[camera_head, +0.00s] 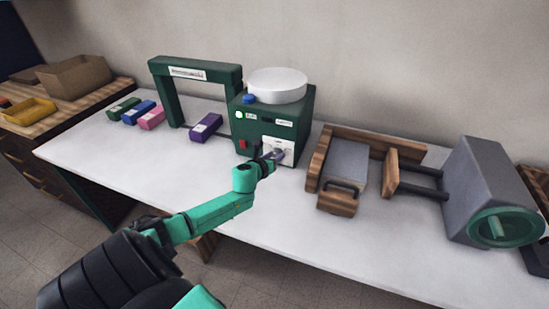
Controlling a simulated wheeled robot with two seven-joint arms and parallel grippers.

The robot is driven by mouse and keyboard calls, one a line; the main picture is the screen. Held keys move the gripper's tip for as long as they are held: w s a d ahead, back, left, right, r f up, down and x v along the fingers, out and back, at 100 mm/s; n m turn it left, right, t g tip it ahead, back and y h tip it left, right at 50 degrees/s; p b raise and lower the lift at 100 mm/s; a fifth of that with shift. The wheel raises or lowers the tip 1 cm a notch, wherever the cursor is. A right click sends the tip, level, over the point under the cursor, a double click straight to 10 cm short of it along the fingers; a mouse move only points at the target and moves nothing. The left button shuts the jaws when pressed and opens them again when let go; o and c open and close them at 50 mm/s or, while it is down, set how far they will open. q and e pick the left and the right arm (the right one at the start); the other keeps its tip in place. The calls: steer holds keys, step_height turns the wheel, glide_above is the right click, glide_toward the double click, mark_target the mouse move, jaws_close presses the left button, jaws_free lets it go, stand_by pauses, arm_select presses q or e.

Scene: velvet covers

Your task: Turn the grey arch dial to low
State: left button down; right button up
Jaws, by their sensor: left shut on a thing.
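A green machine (262,119) with a round white top (277,85) stands near the middle of the white table. A pale dial plate (288,151) is on the lower right of its front. The grey arch dial (278,152) sits on this plate, small and partly hidden by my gripper. My left gripper (273,158) reaches in from the front left and is shut on the dial. The dial's pointing direction and the marks around it are too small and covered to read. My right gripper is out of view.
A green arch frame (157,89) joins the machine's left side. A purple block (206,127) lies by it, with green, blue and pink blocks (151,117) further left. A wooden fixture with a handle (340,186) and a grey unit (478,180) stand right. The front left table is clear.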

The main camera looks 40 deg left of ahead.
arm_select(q)
steer(key=n+b, duration=0.1)
steer(key=n+t+h+b, duration=0.1)
steer(key=n+h+b, duration=0.1)
steer(key=shift+a+f+n, duration=0.15)
steer(key=shift+f+n, duration=0.1)
steer(key=shift+n, duration=0.05)
steer(key=shift+n+t+h+b, duration=0.5)
steer(key=shift+n+h+b, duration=0.2)
steer(key=shift+n+b, duration=0.3)
steer(key=shift+r+n, duration=0.1)
steer(key=shift+n, duration=0.3)
steer(key=shift+c, duration=1.9)
jaws_free()
steer(key=shift+s, duration=0.1)
